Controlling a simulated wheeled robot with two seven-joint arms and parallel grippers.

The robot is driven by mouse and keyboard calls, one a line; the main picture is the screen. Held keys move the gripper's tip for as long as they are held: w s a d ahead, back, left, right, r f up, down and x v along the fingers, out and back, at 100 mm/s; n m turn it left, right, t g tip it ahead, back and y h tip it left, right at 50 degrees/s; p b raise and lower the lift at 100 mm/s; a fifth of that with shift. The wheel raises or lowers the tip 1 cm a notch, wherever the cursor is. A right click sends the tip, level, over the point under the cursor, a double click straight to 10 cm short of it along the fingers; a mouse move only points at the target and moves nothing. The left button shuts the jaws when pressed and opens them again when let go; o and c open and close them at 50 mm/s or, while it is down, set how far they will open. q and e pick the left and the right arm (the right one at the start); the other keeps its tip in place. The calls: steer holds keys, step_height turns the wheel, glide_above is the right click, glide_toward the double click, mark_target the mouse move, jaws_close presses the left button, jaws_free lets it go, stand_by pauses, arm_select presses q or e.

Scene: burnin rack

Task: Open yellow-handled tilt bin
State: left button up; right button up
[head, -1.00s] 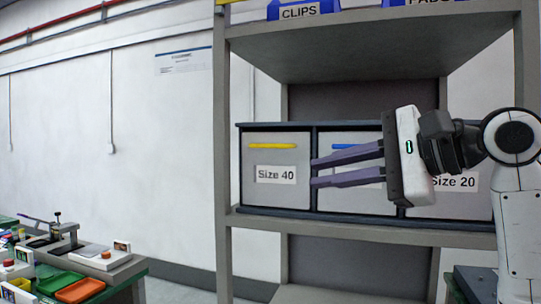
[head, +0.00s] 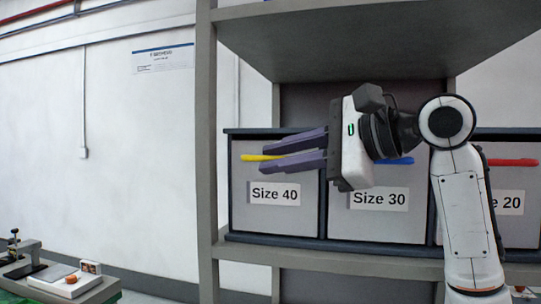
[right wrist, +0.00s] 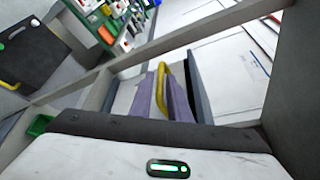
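The yellow-handled tilt bin (head: 245,215), labelled Size 40, is the leftmost bin in the rack. Its front looks upright and closed. Its yellow handle (head: 249,158) is a bar along the upper front. My right gripper (head: 267,157) has its two purple fingers pointing left, in front of this bin, one above and one below the handle's line. The fingers are apart. In the right wrist view the yellow handle (right wrist: 164,82) shows between the fingertips; whether they touch it I cannot tell. My left gripper is not in view.
A Size 30 bin (head: 370,222) with a blue handle and a bin with a red handle (head: 513,162) stand to the right. A grey rack post (head: 207,150) is close on the left and a shelf (head: 340,40) is above. A bench with equipment (head: 65,280) is at lower left.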

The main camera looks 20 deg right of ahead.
steer(key=shift+x, duration=0.85)
jaws_close()
stand_by(0.8)
